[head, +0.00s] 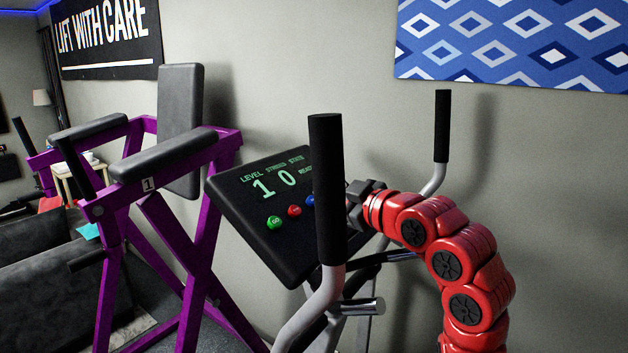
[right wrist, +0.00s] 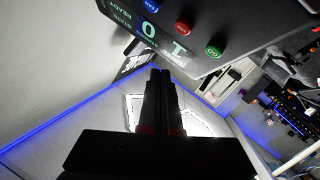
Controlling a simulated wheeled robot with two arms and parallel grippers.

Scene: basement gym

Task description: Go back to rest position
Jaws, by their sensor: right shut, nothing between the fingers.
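My right arm comes in from the right in the head view, and its dark gripper (head: 358,195) is beside the right part of the exercise machine's black console (head: 240,190). In the right wrist view its two fingers (right wrist: 160,74) lie together, shut and empty, apart from the console (right wrist: 245,25). The console shows "10" and "READY". It has a green button (head: 274,222), a red button (head: 295,211) and a blue button (head: 309,201), the last partly hidden by the near handle. My left gripper is not in view.
The machine's near upright handle (head: 327,190) stands left of my right gripper, and its far handle (head: 442,125) rises behind my arm. A purple padded frame (head: 190,250) stands at left, near a dark sofa (head: 45,290). A grey wall (head: 560,180) is behind.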

